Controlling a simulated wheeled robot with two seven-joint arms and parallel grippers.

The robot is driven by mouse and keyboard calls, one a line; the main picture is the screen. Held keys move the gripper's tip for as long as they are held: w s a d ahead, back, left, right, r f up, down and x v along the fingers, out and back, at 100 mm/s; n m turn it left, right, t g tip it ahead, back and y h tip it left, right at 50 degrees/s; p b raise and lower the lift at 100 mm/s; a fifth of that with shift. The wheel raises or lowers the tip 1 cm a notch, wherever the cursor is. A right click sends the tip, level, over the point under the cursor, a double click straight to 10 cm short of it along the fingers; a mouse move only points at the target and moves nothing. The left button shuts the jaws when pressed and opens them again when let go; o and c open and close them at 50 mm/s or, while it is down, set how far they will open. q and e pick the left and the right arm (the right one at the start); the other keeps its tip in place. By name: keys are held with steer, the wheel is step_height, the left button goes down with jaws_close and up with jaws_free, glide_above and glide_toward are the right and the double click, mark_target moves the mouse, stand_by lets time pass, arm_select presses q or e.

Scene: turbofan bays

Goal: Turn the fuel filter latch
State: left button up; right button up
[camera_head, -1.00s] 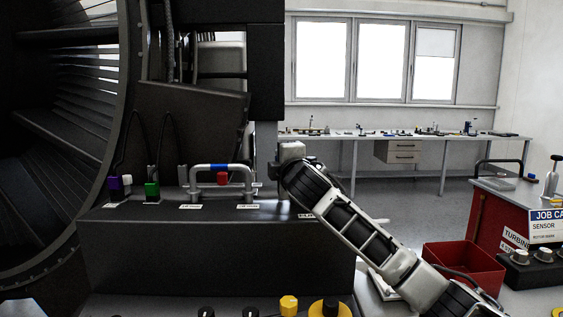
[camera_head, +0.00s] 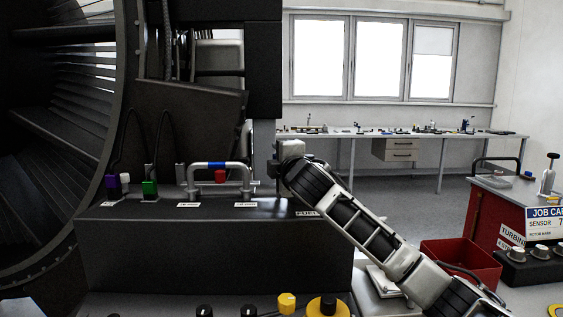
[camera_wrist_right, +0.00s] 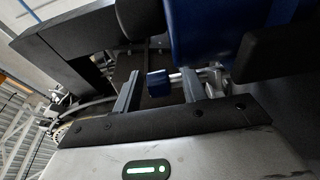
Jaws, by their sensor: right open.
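My right gripper (camera_head: 272,168) is at the right end of the dark engine-side box in the head view, beside a grey upright post. The fuel label (camera_head: 307,213) shows partly below my right wrist. In the right wrist view the gripper (camera_wrist_right: 160,73) is open, its two grey fingers spread. A small blue block (camera_wrist_right: 158,83), which looks like the latch handle, shows between the fingers; I cannot tell whether they touch it. A metal rod runs right from it. A large blue body (camera_wrist_right: 197,30), perhaps the filter, is above. In the head view the latch is hidden. My left gripper is not in view.
A metal pipe with a blue band (camera_head: 217,165) and green (camera_head: 150,188) and purple (camera_head: 112,181) connectors stand on the dark box (camera_head: 200,245). A red bin (camera_head: 462,262) and red cart (camera_head: 478,222) are at right. Floor beyond the arm is open.

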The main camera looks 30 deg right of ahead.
arm_select(q)
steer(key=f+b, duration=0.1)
steer(key=b, duration=0.1)
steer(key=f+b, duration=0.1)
steer(key=b, duration=0.1)
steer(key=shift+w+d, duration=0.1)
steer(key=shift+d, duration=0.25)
arm_select(e)
steer(key=v, duration=1.6)
